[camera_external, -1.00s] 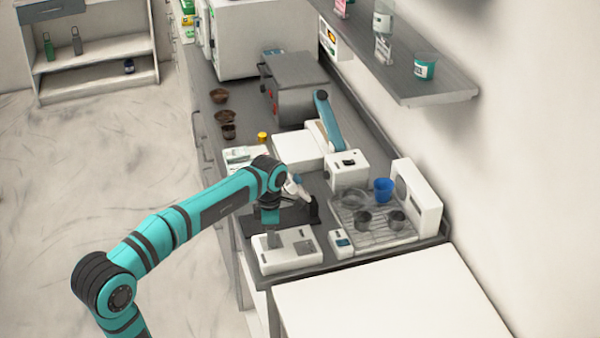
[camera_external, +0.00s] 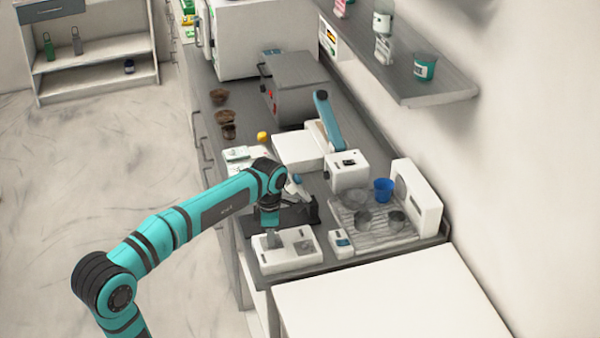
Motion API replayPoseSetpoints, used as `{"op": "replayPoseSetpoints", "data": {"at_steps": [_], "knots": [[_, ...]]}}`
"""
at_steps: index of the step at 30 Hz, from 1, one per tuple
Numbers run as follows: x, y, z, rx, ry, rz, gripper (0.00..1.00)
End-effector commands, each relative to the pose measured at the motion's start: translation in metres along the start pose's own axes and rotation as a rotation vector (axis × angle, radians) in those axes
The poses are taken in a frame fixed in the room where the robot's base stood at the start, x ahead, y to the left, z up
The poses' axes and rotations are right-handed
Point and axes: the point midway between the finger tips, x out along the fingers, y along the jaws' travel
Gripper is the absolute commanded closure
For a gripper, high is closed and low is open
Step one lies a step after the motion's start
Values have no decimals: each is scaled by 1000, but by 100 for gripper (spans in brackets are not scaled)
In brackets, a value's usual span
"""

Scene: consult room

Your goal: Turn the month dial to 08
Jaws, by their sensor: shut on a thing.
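A white device (camera_external: 304,254) with a pale grey panel on top sits at the front end of the dark counter. My gripper (camera_external: 273,241) points down from the wrist onto the left part of this device's top. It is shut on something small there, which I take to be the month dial. The dial is hidden by the fingers, and its numbers cannot be read from this view.
A small white instrument (camera_external: 341,242) stands just right of the device. A wire rack (camera_external: 378,238) with cups and a blue cup (camera_external: 383,190) lies beyond it. A dark stand (camera_external: 302,214) is close behind my gripper. A white table (camera_external: 390,295) fills the front.

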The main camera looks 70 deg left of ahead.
Motion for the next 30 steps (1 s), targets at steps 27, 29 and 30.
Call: {"op": "replayPoseSetpoints", "data": {"at_steps": [27, 29, 30], "knots": [[0, 0, 1, 782, 33, 1, 100], [0, 0, 1, 840, 35, 1, 100], [0, 0, 1, 877, 37, 1, 100]]}}
